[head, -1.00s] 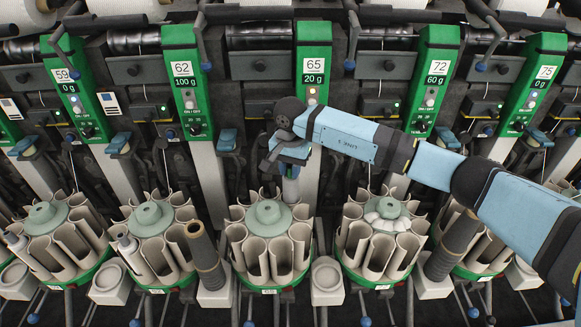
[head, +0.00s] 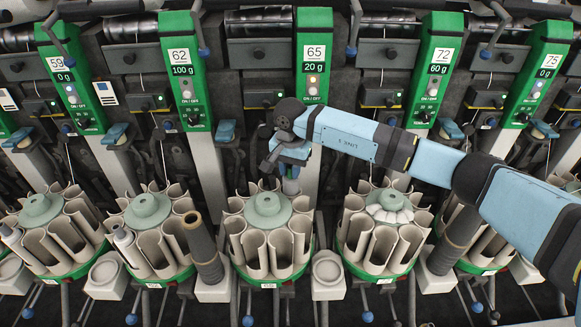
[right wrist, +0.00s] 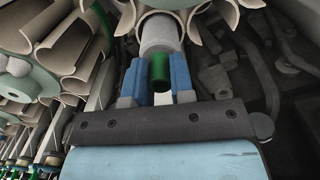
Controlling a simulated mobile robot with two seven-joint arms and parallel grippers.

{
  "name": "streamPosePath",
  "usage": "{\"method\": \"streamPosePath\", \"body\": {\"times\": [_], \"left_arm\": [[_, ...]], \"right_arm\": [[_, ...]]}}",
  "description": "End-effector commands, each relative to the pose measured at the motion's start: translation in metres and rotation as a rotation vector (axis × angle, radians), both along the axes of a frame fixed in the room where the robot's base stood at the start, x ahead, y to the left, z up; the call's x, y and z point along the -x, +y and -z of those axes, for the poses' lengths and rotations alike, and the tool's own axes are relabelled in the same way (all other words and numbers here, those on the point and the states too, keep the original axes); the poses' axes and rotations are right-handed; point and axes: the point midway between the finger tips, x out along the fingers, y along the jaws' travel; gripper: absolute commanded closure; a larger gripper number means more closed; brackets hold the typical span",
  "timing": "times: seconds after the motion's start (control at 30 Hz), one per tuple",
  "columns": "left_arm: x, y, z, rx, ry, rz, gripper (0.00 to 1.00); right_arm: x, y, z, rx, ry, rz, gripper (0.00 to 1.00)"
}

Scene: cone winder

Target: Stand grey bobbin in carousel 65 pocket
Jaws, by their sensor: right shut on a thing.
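My right gripper (right wrist: 157,85) is shut on the green tube end of the grey bobbin (right wrist: 160,36); its two blue fingers stand either side. In the head view my right gripper (head: 287,165) is at the back of carousel 65 (head: 268,250), with a bit of the bobbin (head: 291,186) showing below it. Carousel 65 has a pale green hub and beige pockets around it. In the right wrist view the bobbin's far end lies between curved pocket walls (right wrist: 200,25); I cannot tell how deep it is. My left gripper is out of view.
Neighbouring carousels stand close on both sides; the left one (head: 150,255) holds a grey bobbin (head: 124,240), the right one (head: 383,250) has a pale heap on its hub. A dark tube (head: 203,250) stands at front left. Green panel 65 (head: 314,75) rises behind my wrist.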

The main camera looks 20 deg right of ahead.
Motion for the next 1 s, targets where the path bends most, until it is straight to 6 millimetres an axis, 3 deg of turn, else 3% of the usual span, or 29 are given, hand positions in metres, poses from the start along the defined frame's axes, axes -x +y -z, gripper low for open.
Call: {"method": "streamPosePath", "body": {"times": [0.03, 0.1, 1.0], "left_arm": [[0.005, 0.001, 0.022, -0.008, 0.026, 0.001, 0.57], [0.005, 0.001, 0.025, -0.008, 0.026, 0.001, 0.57], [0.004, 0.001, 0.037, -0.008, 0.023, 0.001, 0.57]], "right_arm": [[0.000, 0.000, 0.008, 0.000, 0.000, 0.000, 0.96], [0.000, 0.000, 0.012, 0.000, 0.000, 0.000, 0.96], [0.000, 0.000, 0.027, 0.000, -0.001, 0.001, 0.96]]}}
